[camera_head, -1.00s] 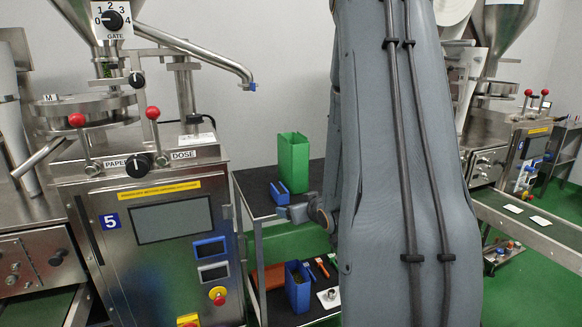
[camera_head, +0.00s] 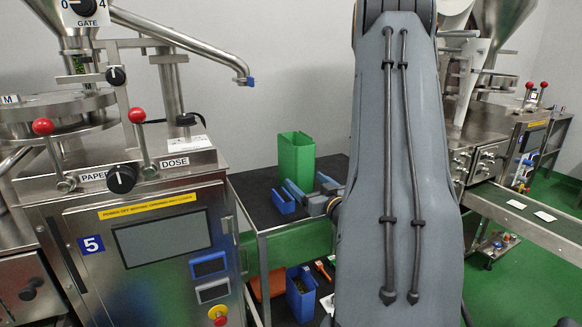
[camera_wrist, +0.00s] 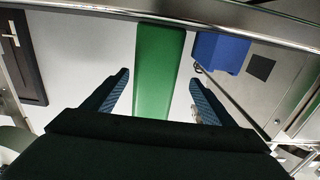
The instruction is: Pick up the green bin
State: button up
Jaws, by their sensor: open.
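The green bin (camera_head: 304,160) is a tall, open-topped box standing upright on the dark top of a cart (camera_head: 255,209), beside machine 5. My gripper (camera_head: 304,179) is open, with its two blue fingers spread in front of the bin. In the wrist view the green bin (camera_wrist: 160,65) runs between the fingers of my gripper (camera_wrist: 158,80), with a gap on both sides. The fingers do not appear to be gripping it. Part of the cart is hidden behind my arm.
A taller blue bin (camera_head: 300,295) and an orange item (camera_head: 270,281) are on the shelf below. Machine 5 (camera_head: 150,245) stands close on the left. A conveyor (camera_head: 520,220) runs at the right.

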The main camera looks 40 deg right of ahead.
aim_at(305, 179)
jog(key=shift+w, duration=0.4)
jog(key=shift+w+d+p, duration=0.15)
jog(key=shift+w+d, duration=0.15)
jog(key=shift+w, duration=0.25)
jog(key=shift+w+d+p, duration=0.15)
jog(key=shift+w+d, duration=0.15)
jog(key=shift+w, duration=0.2)
jog(key=shift+p+x, duration=0.55)
jog(key=shift+x, duration=1.75)
jog(key=shift+d+f, duration=0.1)
jog(key=shift+d, duration=0.1)
jog(key=c, duration=1.5)
jog(key=shift+r+b, duration=0.5)
jog(key=shift+r, duration=4.55)
